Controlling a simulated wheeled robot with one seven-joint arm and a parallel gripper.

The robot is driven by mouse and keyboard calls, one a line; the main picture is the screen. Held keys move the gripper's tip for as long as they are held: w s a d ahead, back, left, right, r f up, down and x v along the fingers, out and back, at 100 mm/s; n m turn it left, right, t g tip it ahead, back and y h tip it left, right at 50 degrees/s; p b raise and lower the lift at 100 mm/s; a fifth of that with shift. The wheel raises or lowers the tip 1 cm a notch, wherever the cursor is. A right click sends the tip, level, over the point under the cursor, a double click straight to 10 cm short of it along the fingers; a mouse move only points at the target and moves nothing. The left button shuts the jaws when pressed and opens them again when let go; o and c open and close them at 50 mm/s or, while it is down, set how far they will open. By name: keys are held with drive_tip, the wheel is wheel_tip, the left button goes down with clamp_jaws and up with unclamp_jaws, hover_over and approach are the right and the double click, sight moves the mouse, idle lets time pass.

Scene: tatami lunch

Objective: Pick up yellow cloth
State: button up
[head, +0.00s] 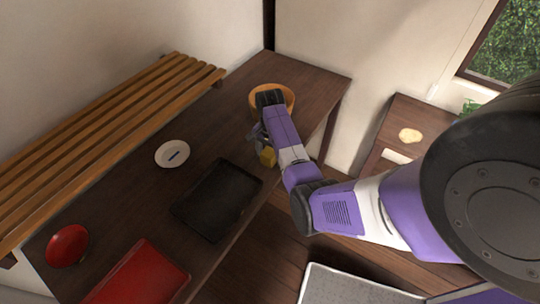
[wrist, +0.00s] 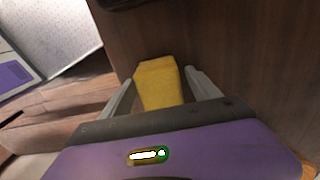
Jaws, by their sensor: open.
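The yellow cloth (head: 267,157) is a small folded yellow block near the right edge of the long dark table (head: 215,112). In the wrist view the yellow cloth (wrist: 160,88) lies between my two grey fingers, with a narrow gap showing at the right finger. My gripper (head: 259,139) is open and close above the table at the cloth. In the wrist view my gripper (wrist: 160,77) has one finger on each side of the cloth. I cannot tell whether either finger touches it. My arm hides part of the table around it.
A wooden bowl (head: 288,96) stands just behind my gripper. A black tray (head: 218,200), a white plate (head: 172,153), a red bowl (head: 67,246) and a red tray (head: 140,275) are on the table. A slatted wooden rack (head: 100,130) runs along the wall. A side table (head: 400,118) stands right.

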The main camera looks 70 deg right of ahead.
drive_tip(key=c, duration=1.4)
drive_tip(key=shift+r, duration=0.1)
